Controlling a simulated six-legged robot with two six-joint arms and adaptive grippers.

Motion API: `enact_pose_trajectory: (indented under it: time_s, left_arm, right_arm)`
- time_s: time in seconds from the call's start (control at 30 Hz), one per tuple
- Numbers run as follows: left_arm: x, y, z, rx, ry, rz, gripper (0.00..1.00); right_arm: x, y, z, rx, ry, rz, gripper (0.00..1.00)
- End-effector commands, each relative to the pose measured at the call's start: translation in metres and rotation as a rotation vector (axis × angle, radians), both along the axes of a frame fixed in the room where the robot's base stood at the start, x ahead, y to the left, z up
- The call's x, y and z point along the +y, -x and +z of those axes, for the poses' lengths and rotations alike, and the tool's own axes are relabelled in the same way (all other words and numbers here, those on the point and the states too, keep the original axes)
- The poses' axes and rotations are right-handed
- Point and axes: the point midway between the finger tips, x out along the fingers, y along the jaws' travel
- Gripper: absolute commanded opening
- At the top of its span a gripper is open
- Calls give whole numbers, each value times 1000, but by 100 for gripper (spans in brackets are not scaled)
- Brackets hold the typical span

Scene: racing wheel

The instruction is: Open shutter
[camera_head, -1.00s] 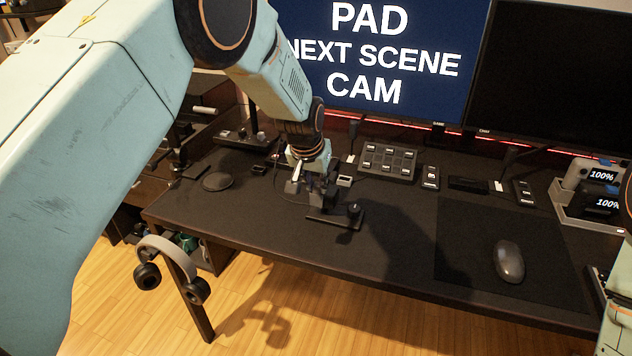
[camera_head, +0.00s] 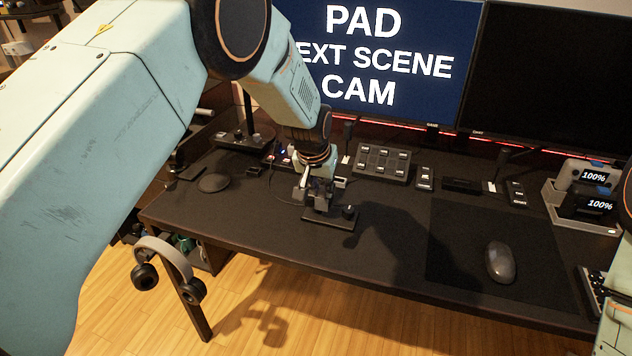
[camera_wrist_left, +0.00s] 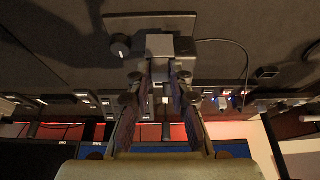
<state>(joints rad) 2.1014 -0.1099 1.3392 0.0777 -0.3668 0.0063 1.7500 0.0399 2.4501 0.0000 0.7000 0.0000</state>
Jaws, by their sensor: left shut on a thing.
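A small dark control unit (camera_head: 335,219) lies on the desk, with a flat base plate and a round black knob (camera_head: 348,212) at its right end. In the left wrist view its plate (camera_wrist_left: 150,22), the knob (camera_wrist_left: 120,46) and a grey raised block (camera_wrist_left: 160,44) show near the top. My left gripper (camera_head: 319,203) points down over the unit. In the left wrist view its fingers (camera_wrist_left: 160,78) are shut on the grey block. The fingers hide part of the unit. No marking on it reads as shutter. My right gripper is not in view.
A button pad (camera_head: 382,163) and small switch boxes stand behind, below the monitors (camera_head: 390,60). A round black disc (camera_head: 214,183) lies left. A mouse (camera_head: 500,262) sits on a mat at right. Headphones (camera_head: 168,268) hang at the desk's left front. The front middle desk is clear.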

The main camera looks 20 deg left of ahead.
Motion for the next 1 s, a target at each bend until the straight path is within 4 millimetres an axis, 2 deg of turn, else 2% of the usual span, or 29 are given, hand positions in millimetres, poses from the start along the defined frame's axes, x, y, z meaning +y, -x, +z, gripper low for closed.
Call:
enact_pose_trajectory:
  time_s: [0.3, 0.33, 0.6, 0.87, 1.0]
  left_arm:
    - [0, 2, -3, 7, -1, -1, 0]
    - [0, 2, -3, 7, -1, -2, 21]
    - [1, 1, -2, 4, -1, -2, 43]
    - [1, 1, -1, 2, 0, -1, 43]
    - [0, 3, 8, 0, -1, -2, 43]
  right_arm:
    - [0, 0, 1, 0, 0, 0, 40]
    - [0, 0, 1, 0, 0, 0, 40]
    - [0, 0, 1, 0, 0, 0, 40]
    - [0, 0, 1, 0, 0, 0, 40]
    - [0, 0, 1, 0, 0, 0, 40]
